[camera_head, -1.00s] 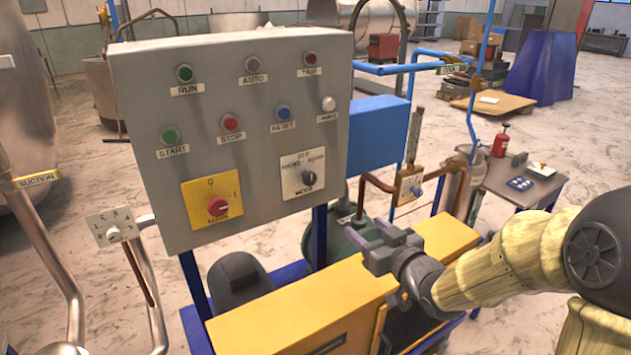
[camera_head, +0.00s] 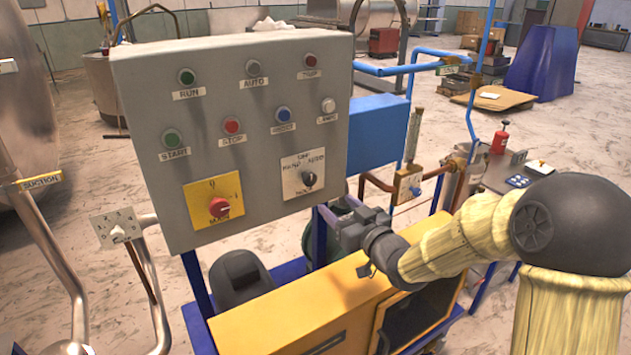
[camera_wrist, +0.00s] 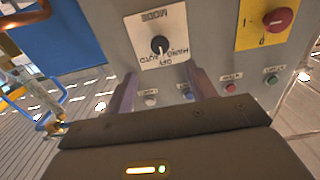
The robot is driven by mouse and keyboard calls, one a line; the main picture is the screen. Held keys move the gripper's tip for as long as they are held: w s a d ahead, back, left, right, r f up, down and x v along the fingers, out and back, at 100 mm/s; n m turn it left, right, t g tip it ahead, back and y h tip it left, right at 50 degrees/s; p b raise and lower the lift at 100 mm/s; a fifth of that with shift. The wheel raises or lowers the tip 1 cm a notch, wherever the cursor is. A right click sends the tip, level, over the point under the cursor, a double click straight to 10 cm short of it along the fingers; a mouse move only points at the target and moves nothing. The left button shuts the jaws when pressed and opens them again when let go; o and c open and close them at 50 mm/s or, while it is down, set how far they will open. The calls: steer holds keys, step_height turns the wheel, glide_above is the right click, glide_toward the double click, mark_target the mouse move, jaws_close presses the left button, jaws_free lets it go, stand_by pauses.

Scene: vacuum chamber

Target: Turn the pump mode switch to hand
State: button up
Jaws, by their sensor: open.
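The pump mode switch (camera_head: 308,179) is a black knob on a white plate marked MODE, HAND, OFF and AUTO, at the lower right of the grey panel. In the wrist view the knob (camera_wrist: 159,45) appears upside down, beyond my fingers. My gripper (camera_head: 335,222) is open and empty, below and in front of the plate. In the wrist view its two fingers (camera_wrist: 163,88) point toward the panel, on either side of the knob's line and apart from it. The exact knob setting is too small to tell.
The grey panel (camera_head: 240,100) also carries several buttons and a red rotary switch (camera_head: 219,207) on a yellow plate. A blue box (camera_head: 376,134) is fixed at the panel's right. The yellow cabinet (camera_head: 290,310) stands below my gripper. Copper pipes (camera_head: 380,185) run to the right.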

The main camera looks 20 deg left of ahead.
mark_target(311, 182)
steer(key=p+x, duration=0.3)
steer(key=x, duration=0.8)
steer(key=shift+w+a+p, duration=0.1)
steer(key=shift+p, duration=0.25)
steer(key=c, duration=1)
